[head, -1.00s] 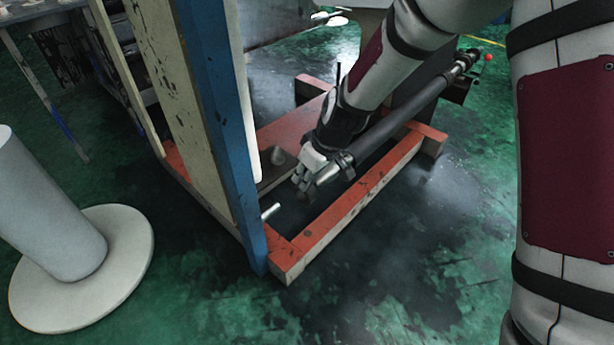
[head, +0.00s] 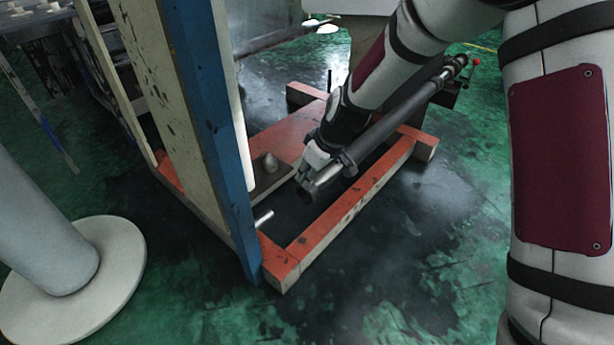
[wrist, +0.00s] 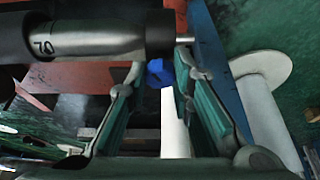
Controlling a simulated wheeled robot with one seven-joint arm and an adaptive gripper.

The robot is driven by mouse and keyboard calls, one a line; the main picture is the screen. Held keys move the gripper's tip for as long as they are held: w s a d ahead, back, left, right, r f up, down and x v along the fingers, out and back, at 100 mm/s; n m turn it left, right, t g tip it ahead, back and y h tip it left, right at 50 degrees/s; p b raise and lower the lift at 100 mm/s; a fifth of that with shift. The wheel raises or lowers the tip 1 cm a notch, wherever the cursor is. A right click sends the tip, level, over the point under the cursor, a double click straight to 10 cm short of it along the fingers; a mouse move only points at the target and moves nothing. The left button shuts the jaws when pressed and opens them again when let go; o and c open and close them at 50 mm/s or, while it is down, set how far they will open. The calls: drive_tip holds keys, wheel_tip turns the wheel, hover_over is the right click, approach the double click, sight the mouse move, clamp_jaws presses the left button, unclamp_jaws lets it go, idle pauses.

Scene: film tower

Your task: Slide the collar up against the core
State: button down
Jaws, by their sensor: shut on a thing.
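The core (head: 405,105) is a long dark tube lying at a slant in the head view; its dark end (wrist: 12,38) fills the left edge of the wrist view. A bare silver length of shaft (wrist: 85,35), marked 70, shows between the core and the collar. The collar (wrist: 159,32) is a dark ring with a blue knob (wrist: 158,73) beneath it, apart from the core. My gripper (wrist: 159,65) has its green-padded fingers on either side of the knob and collar, shut on the collar. In the head view my gripper (head: 310,182) is at the tube's near end.
An orange floor frame (head: 350,205) lies under the core. A blue and cream upright (head: 215,140) stands left of my gripper, with a short silver rod (head: 264,219) beside it. A white round-based post (head: 90,285) stands at left. Green floor in front is clear.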

drive_tip(key=shift+w+d, duration=1)
drive_tip(key=shift+w, duration=0.3)
drive_tip(key=shift+w+d, duration=1)
drive_tip(key=shift+w, duration=0.3)
drive_tip(key=shift+w+d, duration=0.1)
drive_tip(key=shift+w+d+p, duration=0.2)
drive_tip(key=shift+w+d, duration=0.85)
drive_tip(key=shift+w, duration=0.25)
drive_tip(key=shift+w+d+p, duration=0.15)
drive_tip(key=shift+w+d, duration=0.9)
drive_tip(key=shift+w, duration=0.25)
drive_tip(key=c, duration=1.3)
unclamp_jaws()
drive_tip(key=shift+d, duration=0.15)
drive_tip(key=shift+f, duration=0.1)
